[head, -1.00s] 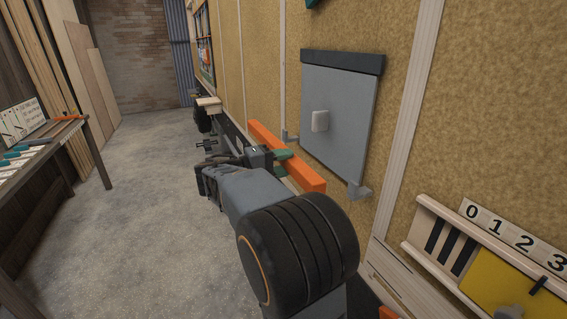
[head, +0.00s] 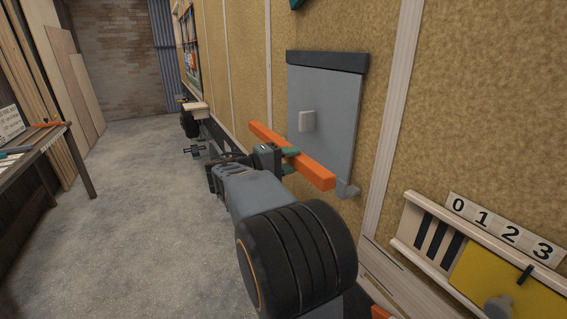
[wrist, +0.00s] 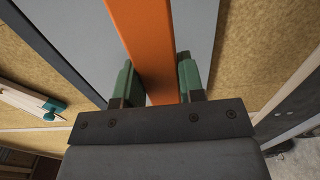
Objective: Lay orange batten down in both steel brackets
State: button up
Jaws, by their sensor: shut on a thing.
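My gripper (head: 288,161) is shut on the orange batten (head: 315,170), gripping it around the middle. The batten is held about level in front of the lower part of a grey wall panel. In the wrist view the batten (wrist: 150,45) runs between my two green fingers. One steel bracket (head: 347,189) shows at the panel's lower right corner, just beyond the batten's near end. A gap between the batten and this bracket seems to remain in the picture. The other bracket, at the panel's left, is hidden behind the batten.
A shelf with number tiles (head: 500,235) and a yellow board is at lower right. A workbench (head: 40,145) stands far left. The concrete floor between is clear.

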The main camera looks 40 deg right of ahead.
aim_at(329, 163)
jog(key=shift+b+x, duration=0.9)
jog(key=shift+x, duration=3.75)
jog(key=shift+f, duration=0.15)
jog(key=shift+w+d+b, duration=0.1)
jog(key=shift+w+b, duration=0.05)
jog(key=shift+b, duration=0.35)
jog(key=shift+f+b, duration=2.1)
jog(key=shift+b, duration=0.1)
jog(key=o, duration=1.7)
jog(key=shift+w+a, duration=0.15)
jog(key=shift+a, duration=0.05)
